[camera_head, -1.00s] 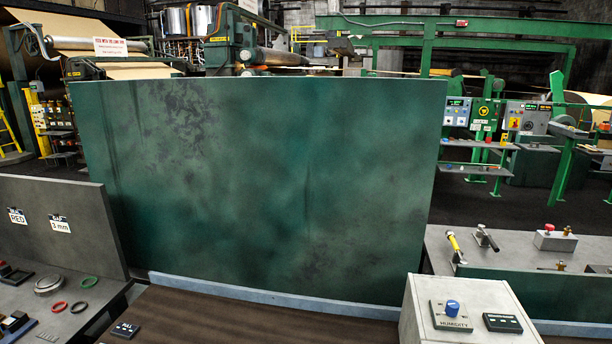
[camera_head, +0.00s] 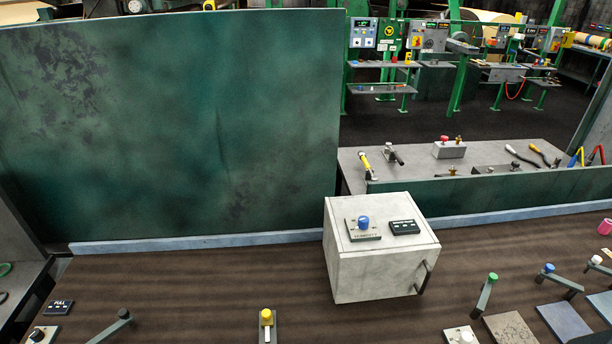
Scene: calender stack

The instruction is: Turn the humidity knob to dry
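The humidity knob (camera_head: 363,222) is blue and sits on a small grey plate (camera_head: 376,237) on top of a pale grey box (camera_head: 350,264). The plate's lettering is too small to read now, so I cannot tell which way the knob points. A small dark display panel (camera_head: 404,227) lies to the right of the knob on the same box top. Neither of my grippers is in view.
The box stands on a brown bench (camera_head: 200,285) with a handle (camera_head: 424,278) on its right side. A tall green panel (camera_head: 180,130) rises behind at left.

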